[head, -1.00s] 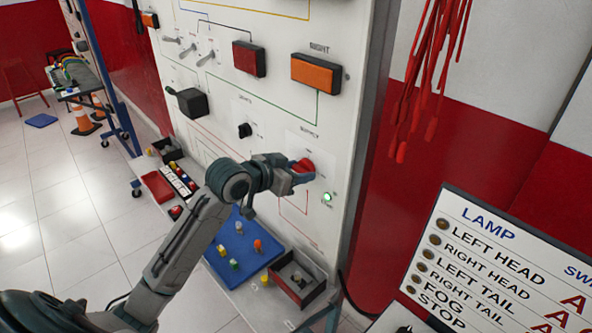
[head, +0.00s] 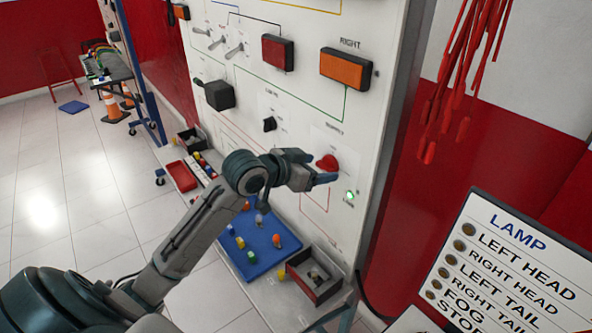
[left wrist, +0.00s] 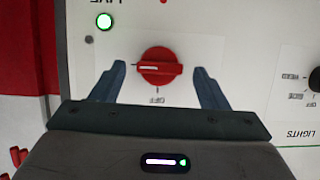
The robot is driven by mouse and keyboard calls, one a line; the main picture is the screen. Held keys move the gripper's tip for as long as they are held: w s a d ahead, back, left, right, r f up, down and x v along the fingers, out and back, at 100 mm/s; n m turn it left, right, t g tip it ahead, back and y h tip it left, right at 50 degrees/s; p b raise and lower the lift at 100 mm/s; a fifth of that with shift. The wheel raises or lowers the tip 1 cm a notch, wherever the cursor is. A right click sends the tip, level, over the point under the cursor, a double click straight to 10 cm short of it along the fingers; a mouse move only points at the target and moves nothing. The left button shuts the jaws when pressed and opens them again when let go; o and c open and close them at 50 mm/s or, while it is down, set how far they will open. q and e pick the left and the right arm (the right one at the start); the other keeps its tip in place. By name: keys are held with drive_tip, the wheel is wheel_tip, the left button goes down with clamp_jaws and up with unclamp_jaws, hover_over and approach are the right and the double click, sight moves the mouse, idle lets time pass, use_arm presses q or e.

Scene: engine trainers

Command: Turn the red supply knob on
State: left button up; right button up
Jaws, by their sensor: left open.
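The red supply knob (head: 327,163) is on the white panel, below the orange lamp. In the left wrist view the red knob (left wrist: 158,68) lies between the fingers, its grip bar roughly level in the picture; an "OFF" label shows beside it. My left gripper (head: 325,179) is open in front of the knob; in the left wrist view its fingers (left wrist: 158,82) stand apart on either side, with gaps to the knob. A green light (head: 349,195) is lit below the knob, by the word "LIVE" in the left wrist view (left wrist: 104,21). My right gripper is not in view.
A black lights knob (head: 269,124) and a black lever box (head: 219,95) sit left on the panel. Red leads (head: 455,80) hang at right. A lamp chart (head: 500,260) stands at lower right. A blue tray (head: 255,268) and a parts bin (head: 325,283) lie below.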

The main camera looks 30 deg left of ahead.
use_arm(q)
drive_tip(key=b+v, duration=0.2)
drive_tip(key=v, duration=0.6)
drive_tip(key=shift+s+b, duration=0.3)
drive_tip(key=shift+s, duration=0.05)
drive_tip(key=shift+a+r, duration=0.1)
drive_tip(key=shift+r, duration=0.05)
idle(0.5)
